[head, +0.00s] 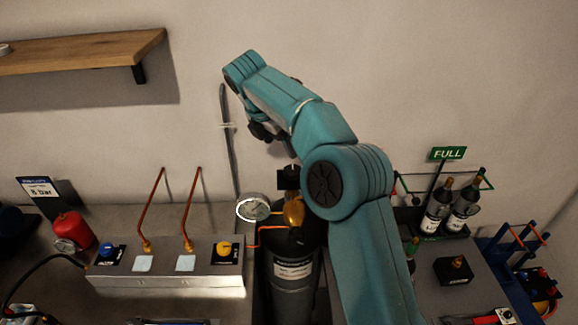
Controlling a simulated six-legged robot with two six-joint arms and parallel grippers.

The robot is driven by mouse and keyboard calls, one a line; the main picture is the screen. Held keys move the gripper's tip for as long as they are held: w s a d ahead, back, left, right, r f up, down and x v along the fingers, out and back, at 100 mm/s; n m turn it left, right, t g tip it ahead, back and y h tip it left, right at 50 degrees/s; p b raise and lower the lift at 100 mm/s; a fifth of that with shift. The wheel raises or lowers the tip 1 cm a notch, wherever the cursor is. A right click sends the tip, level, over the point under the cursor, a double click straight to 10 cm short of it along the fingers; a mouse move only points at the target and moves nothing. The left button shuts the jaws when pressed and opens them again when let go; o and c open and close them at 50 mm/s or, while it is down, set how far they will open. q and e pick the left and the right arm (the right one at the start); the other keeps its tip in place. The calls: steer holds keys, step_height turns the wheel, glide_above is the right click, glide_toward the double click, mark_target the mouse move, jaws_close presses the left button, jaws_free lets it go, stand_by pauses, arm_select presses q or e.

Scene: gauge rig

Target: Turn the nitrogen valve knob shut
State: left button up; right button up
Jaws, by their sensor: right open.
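A metal manifold box (170,278) stands at the lower left with a blue knob (106,250) at its left end and a yellow knob (224,248) at its right end. Each knob sits on a black label plate too small to read, so I cannot tell which is the nitrogen valve. My right gripper (263,133) is open and empty, pointing down, high above and to the right of the yellow knob, touching nothing that I can see. My right arm hides part of the area behind it. My left gripper is not in view.
A dark cylinder (294,290) with a brass fitting (293,211) and a round gauge (253,207) stands right of the manifold. Copper pipes (190,208) rise from the box. Bottles (436,208) and a green FULL sign (447,153) are at right; a shelf (80,52) is upper left.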

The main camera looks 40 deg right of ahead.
mark_target(293, 169)
steer(key=x, duration=1)
steer(key=shift+s+d+f, duration=0.1)
steer(key=shift+f, duration=0.05)
steer(key=shift+s+d+f, duration=0.1)
steer(key=shift+s+f, duration=0.1)
steer(key=shift+f, duration=0.05)
steer(key=shift+w+a, duration=0.1)
steer(key=shift+a, duration=0.1)
steer(key=shift+w+d+f, duration=0.1)
steer(key=shift+c, duration=0.3)
steer(key=shift+d, duration=0.1)
steer(key=c, duration=1)
